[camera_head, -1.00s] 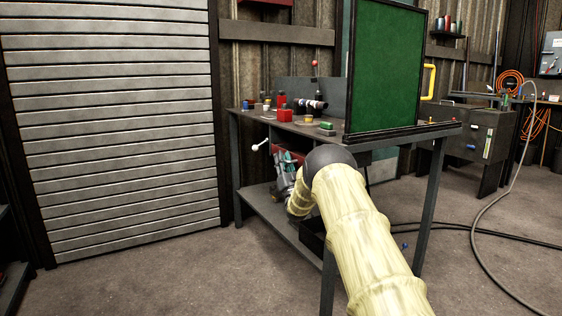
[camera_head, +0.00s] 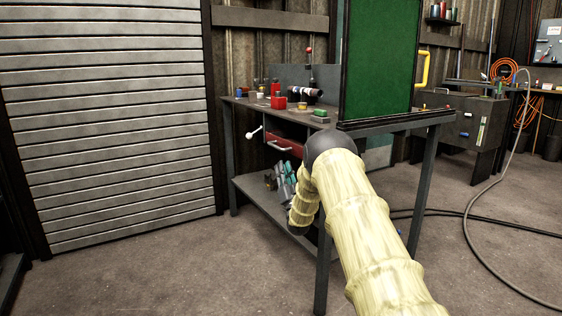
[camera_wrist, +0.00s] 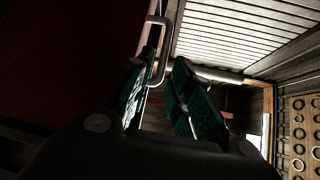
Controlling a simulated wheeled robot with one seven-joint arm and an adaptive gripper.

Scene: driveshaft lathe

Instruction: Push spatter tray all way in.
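A red drawer-like tray front (camera_head: 286,138) with a pale bar handle (camera_head: 280,149) sits under the bench top in the head view. I cannot tell for sure that it is the spatter tray. My gripper (camera_head: 284,176) is just below it, above the lower shelf. In the wrist view my gripper (camera_wrist: 165,70) shows two green-padded fingers, apart, with no object held between them. The bar handle (camera_wrist: 161,50) shows beside the left fingertip; contact is unclear. A dark red surface (camera_wrist: 75,45) fills the left side there.
The bench (camera_head: 385,123) carries a green panel (camera_head: 380,65) and several small parts. Its lower shelf (camera_head: 262,207) is below my gripper, and a front leg (camera_head: 322,275) stands by my arm. A white-knobbed lever (camera_head: 253,133) sticks out left. Floor at left is open.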

